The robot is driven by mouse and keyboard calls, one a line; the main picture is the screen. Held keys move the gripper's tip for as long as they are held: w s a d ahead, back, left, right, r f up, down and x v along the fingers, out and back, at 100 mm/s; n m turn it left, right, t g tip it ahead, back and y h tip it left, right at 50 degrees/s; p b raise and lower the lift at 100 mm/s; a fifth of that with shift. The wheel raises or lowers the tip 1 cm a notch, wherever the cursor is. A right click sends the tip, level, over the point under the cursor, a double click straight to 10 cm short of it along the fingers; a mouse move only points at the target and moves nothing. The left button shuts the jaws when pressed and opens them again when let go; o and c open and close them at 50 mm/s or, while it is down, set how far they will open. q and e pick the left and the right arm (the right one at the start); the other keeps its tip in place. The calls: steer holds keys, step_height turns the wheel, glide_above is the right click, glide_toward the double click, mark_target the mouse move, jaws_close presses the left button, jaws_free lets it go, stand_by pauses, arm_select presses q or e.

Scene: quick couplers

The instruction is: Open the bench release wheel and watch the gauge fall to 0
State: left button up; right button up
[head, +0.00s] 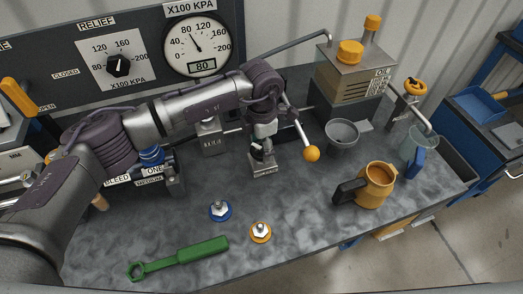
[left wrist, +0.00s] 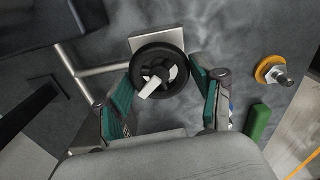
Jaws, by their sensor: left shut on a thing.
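The bench release wheel (left wrist: 176,54) is a small black handwheel with a pale bar across it, on a pale block. In the head view, the gripper mostly hides it above a small labelled block (head: 263,170). My left gripper (left wrist: 163,78) is shut on the wheel, with green-padded fingers at its two sides. In the head view, the left gripper (head: 262,147) points down at the bench. The round gauge (head: 200,47) on the panel has its needle up and left, near 80, and its lower window reads 80. My right gripper is not in view.
An orange-tipped lever (head: 311,153) stands just right of the left gripper. A grey bowl (head: 342,138) and an orange mug (head: 374,185) are further right. A green wrench (head: 180,258), blue fitting (head: 220,210) and orange fitting (head: 260,231) lie in front.

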arm_select(q)
steer(key=n+b, duration=0.4)
steer(key=n, duration=0.2)
steer(key=shift+f, duration=0.15)
steer(key=n+b, duration=0.2)
steer(key=n, duration=0.2)
steer(key=n+b, duration=0.2)
steer(key=n, duration=0.1)
steer(key=shift+n, duration=0.4)
steer(key=n+b, duration=0.2)
steer(key=n, duration=0.1)
steer(key=shift+n, duration=0.3)
steer(key=n+b, duration=0.1)
steer(key=n, duration=0.2)
steer(key=shift+n, duration=0.3)
steer(key=n+b, duration=0.1)
steer(key=n, duration=0.2)
steer(key=shift+d+n+b, duration=0.1)
steer(key=shift+n+b, duration=0.2)
steer(key=shift+b, duration=0.1)
steer(key=shift+r+n+b, duration=0.25)
steer(key=shift+n+b, duration=0.25)
steer(key=shift+n, duration=1.1)
